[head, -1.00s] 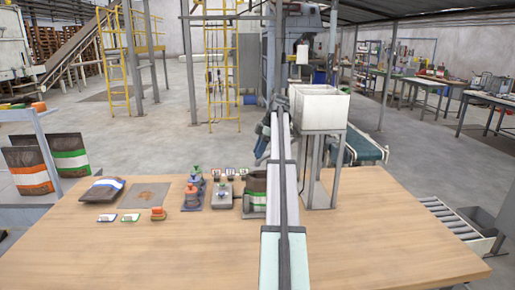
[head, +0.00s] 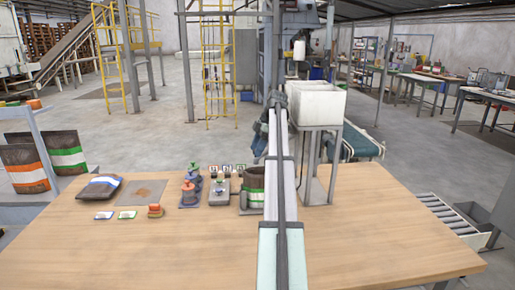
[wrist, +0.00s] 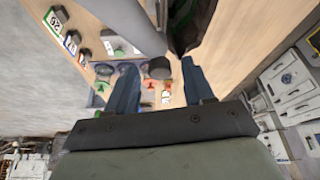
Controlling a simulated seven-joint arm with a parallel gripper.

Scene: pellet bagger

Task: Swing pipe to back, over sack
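An open dark sack with a green band (head: 252,180) stands on the table, left of my arm, which covers part of it. In the wrist view, a dark opening with green edging (wrist: 190,22) at the top looks like this sack. A light grey bar (wrist: 135,24) beside it may be the pipe, but I cannot tell. My gripper (wrist: 157,64) is open, its two blue fingers apart. A dark round knob-like thing (wrist: 158,68) shows between the fingertips; whether it lies between them or beyond is unclear. In the head view my arm hides most of the gripper.
A white hopper box (head: 317,105) on a grey stand is close right of my arm. Red and blue fixtures (head: 190,187), small cards (head: 126,215) and a closed sack (head: 100,187) lie left. The table's right side (head: 380,225) is clear.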

